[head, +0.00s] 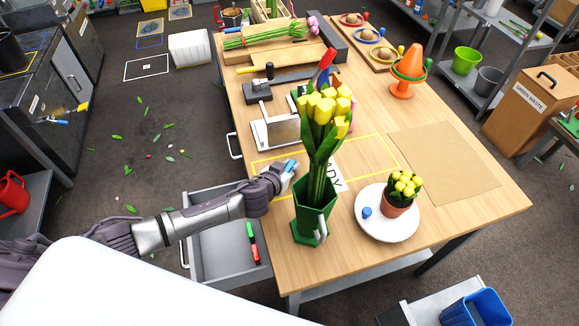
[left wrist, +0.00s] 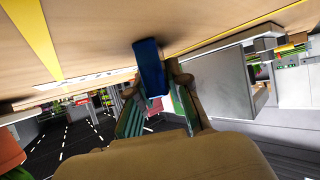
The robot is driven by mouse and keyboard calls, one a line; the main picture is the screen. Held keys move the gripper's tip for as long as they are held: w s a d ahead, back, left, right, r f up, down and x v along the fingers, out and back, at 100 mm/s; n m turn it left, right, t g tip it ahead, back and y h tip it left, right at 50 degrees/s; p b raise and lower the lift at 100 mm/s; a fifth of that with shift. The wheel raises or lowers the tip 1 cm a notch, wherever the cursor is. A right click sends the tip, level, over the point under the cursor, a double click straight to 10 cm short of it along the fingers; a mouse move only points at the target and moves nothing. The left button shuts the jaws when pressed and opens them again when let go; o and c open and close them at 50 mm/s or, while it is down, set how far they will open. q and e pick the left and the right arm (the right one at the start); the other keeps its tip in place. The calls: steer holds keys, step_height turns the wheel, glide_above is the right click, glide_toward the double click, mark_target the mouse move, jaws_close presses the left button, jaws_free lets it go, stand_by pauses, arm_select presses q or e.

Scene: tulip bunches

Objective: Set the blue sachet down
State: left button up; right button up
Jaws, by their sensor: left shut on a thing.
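The blue sachet (head: 290,166) is held in my left gripper (head: 286,172), over the left edge of the yellow-outlined area (head: 377,137) on the wooden table (head: 470,190). In the left wrist view the blue sachet (left wrist: 149,62) sits between the green-padded fingers of my left gripper (left wrist: 158,100). Its far end is at or very near the tabletop; I cannot tell if it touches. The fingers are shut on it. My right gripper is not in view.
A green vase (head: 313,212) of yellow tulips stands close right of my left gripper, partly hiding the area's lettering. A white plate (head: 389,232) holds a small potted plant (head: 400,192). A white stand (head: 273,131) is behind. An open drawer (head: 220,250) lies below. A brown mat (head: 445,160) is bare.

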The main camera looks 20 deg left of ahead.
arm_select(q)
steer(key=o, duration=0.7)
steer(key=shift+o, duration=0.2)
steer(key=shift+r, duration=0.2)
steer(key=v, duration=1.1)
steer(key=shift+f, duration=0.15)
steer(key=shift+s+a+r, duration=0.1)
steer(key=shift+s+r, duration=0.25)
steer(key=shift+s, duration=0.1)
